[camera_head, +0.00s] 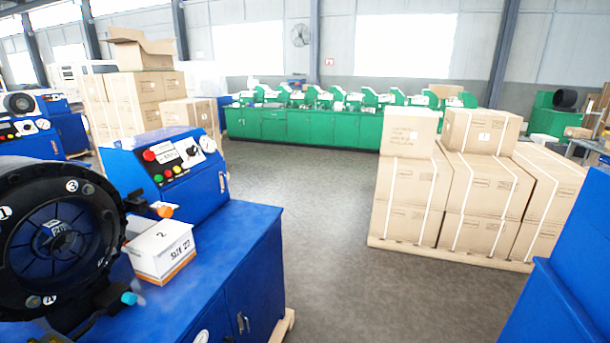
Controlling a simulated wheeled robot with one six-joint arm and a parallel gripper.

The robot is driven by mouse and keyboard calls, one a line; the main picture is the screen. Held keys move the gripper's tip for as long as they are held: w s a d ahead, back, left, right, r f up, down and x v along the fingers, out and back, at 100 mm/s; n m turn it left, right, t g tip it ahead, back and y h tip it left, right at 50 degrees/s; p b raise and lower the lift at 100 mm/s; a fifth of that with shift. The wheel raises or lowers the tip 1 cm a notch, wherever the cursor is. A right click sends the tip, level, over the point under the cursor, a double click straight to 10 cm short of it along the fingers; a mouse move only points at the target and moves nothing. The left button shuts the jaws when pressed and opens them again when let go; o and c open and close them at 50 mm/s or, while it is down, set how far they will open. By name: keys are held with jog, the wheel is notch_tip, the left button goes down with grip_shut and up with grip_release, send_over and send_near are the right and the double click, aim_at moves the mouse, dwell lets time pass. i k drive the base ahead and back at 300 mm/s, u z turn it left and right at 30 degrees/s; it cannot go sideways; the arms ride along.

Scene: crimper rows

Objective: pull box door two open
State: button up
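No door in view carries a label that I can read as box door two. A blue crimper bench (255,225) stands at the left front, with cabinet doors (262,290) on its right side; they look shut. A small metal handle (241,323) shows on them. The blue control box (150,165) on the bench has a panel of buttons and gauges, and a small handle (222,181) on its right side face, which looks shut. A white box marked 2 (160,250) sits on the bench top. My gripper is not in view.
A black round crimper head (60,230) fills the left front. Strapped cartons (485,190) stand on a pallet (420,252) at the right. A blue machine (560,270) edges in at the lower right. Green benches (320,130) line the back. The grey floor (310,195) between is clear.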

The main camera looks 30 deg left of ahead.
aim_at(197, 196)
jog(key=u, duration=0.2)
jog(key=i, duration=1.95)
jog(key=u, duration=1.3)
jog(key=i, duration=1.05)
jog(key=u, duration=1.5)
jog(key=i, duration=0.6)
jog(key=u, duration=0.35)
